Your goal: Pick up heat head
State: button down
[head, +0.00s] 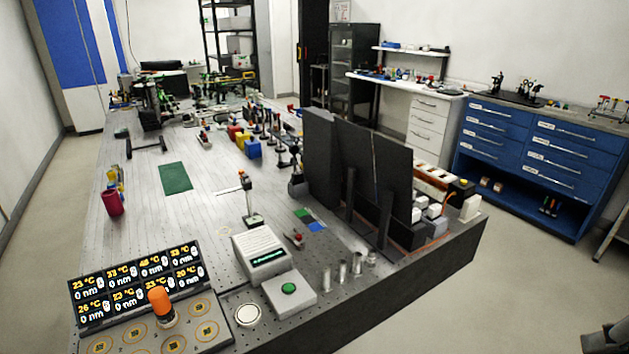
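A small upright piece with an orange cylindrical cap (160,302) and a pale lower part stands at the near left of the bench. It is the likeliest heat head, but no label on it shows. It stands on a grey plate (182,337) with several round gold-marked spots, in front of a black display panel (88,292) with temperature and nm readouts. My gripper is not in view, and nothing is seen touching the orange-capped piece.
A white box with a screen (262,254), a green-button box (288,290) and a white round disc (248,314) stand right of the plate. Several metal cylinders (342,272) and tall black panels (372,165) stand farther right. Bare bench (140,232) lies behind the display.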

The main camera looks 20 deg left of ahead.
aim_at(166, 316)
jog(key=u, duration=1.7)
